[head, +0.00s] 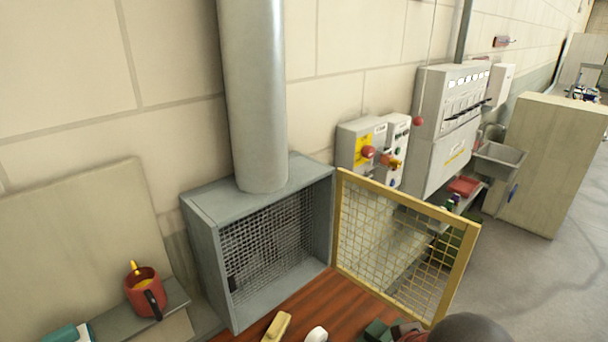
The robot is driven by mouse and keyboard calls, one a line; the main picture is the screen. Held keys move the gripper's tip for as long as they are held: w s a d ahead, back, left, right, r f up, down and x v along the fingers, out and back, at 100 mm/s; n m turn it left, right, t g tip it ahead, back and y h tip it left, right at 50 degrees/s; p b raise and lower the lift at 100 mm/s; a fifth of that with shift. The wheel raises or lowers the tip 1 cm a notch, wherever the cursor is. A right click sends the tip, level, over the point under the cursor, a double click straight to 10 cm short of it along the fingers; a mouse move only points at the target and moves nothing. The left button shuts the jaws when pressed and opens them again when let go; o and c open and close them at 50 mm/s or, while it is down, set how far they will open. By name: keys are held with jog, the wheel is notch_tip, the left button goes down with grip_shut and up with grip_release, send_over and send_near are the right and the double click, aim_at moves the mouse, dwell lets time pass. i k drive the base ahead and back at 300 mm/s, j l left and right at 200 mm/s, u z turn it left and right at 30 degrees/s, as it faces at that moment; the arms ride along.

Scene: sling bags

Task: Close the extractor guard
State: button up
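The extractor guard (461,262) is a yellow frame with wire mesh in the head view. It stands swung open to the right of the grey extractor box (211,258), beside the box's right front edge. The front of the box is uncovered, and a grey mesh (270,243) shows inside it. The guard's lower right corner lies close to a dark rounded shape at the bottom edge, which may be part of my arm. I do not see my gripper's fingers in this view.
A wooden bench top (310,303) lies in front of the box, with a beige block (277,326), a white item (316,335) and a dark green object (378,330). A red mug (144,290) stands on the left. Switch boxes (362,146) hang behind the guard.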

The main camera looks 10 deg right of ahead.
aim_at(471, 229)
jog(key=l+u, duration=0.1)
jog(key=u, duration=0.4)
jog(key=l+u, duration=0.1)
jog(key=u, duration=0.35)
jog(key=l+u, duration=0.25)
jog(key=l, duration=0.15)
jog(key=k+l+u, duration=0.2)
jog(key=l, duration=0.2)
jog(key=k+l+u, duration=0.1)
jog(key=l+u, duration=0.15)
jog(key=l, duration=0.15)
jog(key=k+l+u, duration=0.25)
jog(key=l, duration=0.15)
jog(key=k+l+u, duration=0.2)
jog(key=l, duration=0.15)
jog(key=k+l, duration=0.15)
jog(key=l, duration=0.2)
jog(key=k+l, duration=0.35)
jog(key=l, duration=0.3)
